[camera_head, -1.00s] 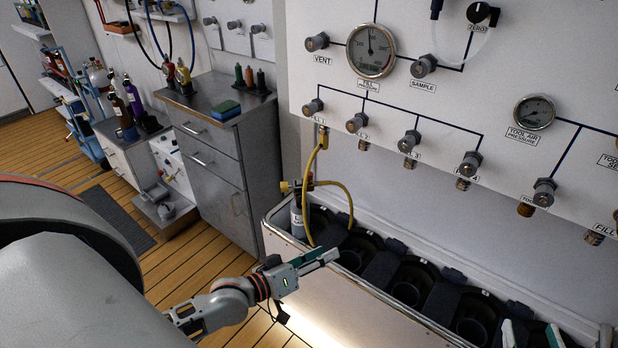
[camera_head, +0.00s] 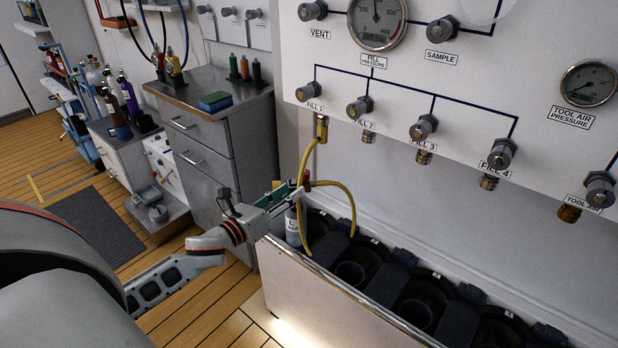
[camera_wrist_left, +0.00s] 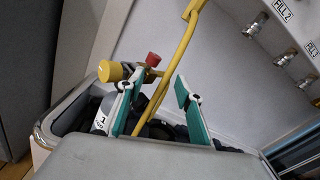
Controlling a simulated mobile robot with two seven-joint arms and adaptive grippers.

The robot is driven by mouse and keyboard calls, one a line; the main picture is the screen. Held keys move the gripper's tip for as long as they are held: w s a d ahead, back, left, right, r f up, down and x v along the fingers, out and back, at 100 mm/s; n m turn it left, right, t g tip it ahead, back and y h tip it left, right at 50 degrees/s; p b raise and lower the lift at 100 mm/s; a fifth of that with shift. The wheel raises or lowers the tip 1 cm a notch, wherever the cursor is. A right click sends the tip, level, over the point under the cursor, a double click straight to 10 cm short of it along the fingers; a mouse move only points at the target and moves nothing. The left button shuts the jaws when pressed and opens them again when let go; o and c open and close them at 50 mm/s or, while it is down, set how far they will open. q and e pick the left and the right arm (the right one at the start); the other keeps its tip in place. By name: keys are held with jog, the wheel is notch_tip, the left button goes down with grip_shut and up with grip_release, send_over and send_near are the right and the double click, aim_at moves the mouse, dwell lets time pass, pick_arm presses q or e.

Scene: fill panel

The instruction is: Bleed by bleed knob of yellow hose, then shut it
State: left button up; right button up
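The yellow hose (camera_head: 346,190) runs from the FILL 1 outlet down to the top of a grey cylinder (camera_head: 292,226) at the left end of the trough. In the left wrist view the hose (camera_wrist_left: 181,58) passes between my fingers. A small red knob (camera_wrist_left: 153,59) and a round yellow knob (camera_wrist_left: 110,71) show at the cylinder top; I cannot tell which is the bleed knob. My left gripper (camera_head: 284,197) is open at the cylinder top, its teal fingers (camera_wrist_left: 158,92) apart. Whether a finger touches the fitting is unclear. My right gripper is out of view.
The panel carries a fill pressure gauge (camera_head: 377,20) and several grey valve knobs. The trough (camera_head: 330,300) has several empty dark round holders. A grey cabinet (camera_head: 215,150) with a blue-green sponge stands left of it. Wooden floor lies open at the left.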

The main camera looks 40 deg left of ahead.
aim_at(302, 176)
pick_arm(q)
jog(key=m, duration=0.1)
jog(key=w+a+m, duration=0.1)
jog(key=m, duration=0.1)
jog(key=shift+w+a+r+m+y, duration=0.2)
jog(key=shift+w+a+m+y, duration=0.1)
jog(key=shift+w+m, duration=0.1)
jog(key=shift+w+d+b, duration=0.2)
jog(key=shift+w+b, duration=0.1)
jog(key=shift+w, duration=1.55)
jog(key=shift+w+d+b, duration=0.15)
jog(key=shift+w+b, duration=0.15)
jog(key=shift+w, duration=1.5)
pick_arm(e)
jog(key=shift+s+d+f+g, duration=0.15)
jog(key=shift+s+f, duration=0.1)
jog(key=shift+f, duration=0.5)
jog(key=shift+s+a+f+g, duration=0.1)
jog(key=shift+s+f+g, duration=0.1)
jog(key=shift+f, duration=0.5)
pick_arm(q)
grip_shut()
